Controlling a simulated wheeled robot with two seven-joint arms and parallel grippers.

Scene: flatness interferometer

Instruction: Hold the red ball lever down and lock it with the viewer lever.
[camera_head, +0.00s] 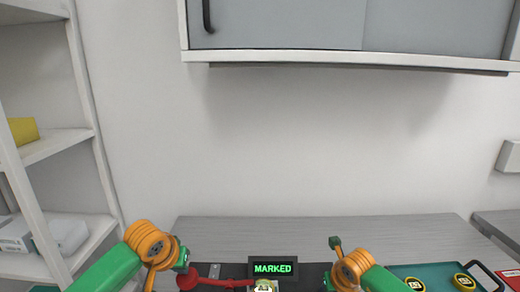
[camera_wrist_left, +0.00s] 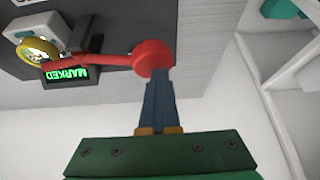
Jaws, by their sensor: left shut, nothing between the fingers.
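The red ball (camera_wrist_left: 153,57) is the end of a red lever (camera_wrist_left: 100,61) running left in the left wrist view to a yellow-ringed viewer (camera_wrist_left: 38,50). In the head view the red ball (camera_head: 187,281) sits low, left of the display. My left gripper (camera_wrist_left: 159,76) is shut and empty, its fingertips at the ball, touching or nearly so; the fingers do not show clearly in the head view. My right wrist (camera_head: 352,268) is right of the display; its fingers cannot be made out. I cannot tell the viewer lever apart in either view.
A display (camera_head: 272,268) reads MARKED in green. A green tray (camera_head: 408,270) with yellow round pieces lies at the right of the bench (camera_head: 300,230). A white shelf (camera_head: 55,140) stands at left, and a grey cabinet (camera_head: 275,25) hangs above. The back of the bench is clear.

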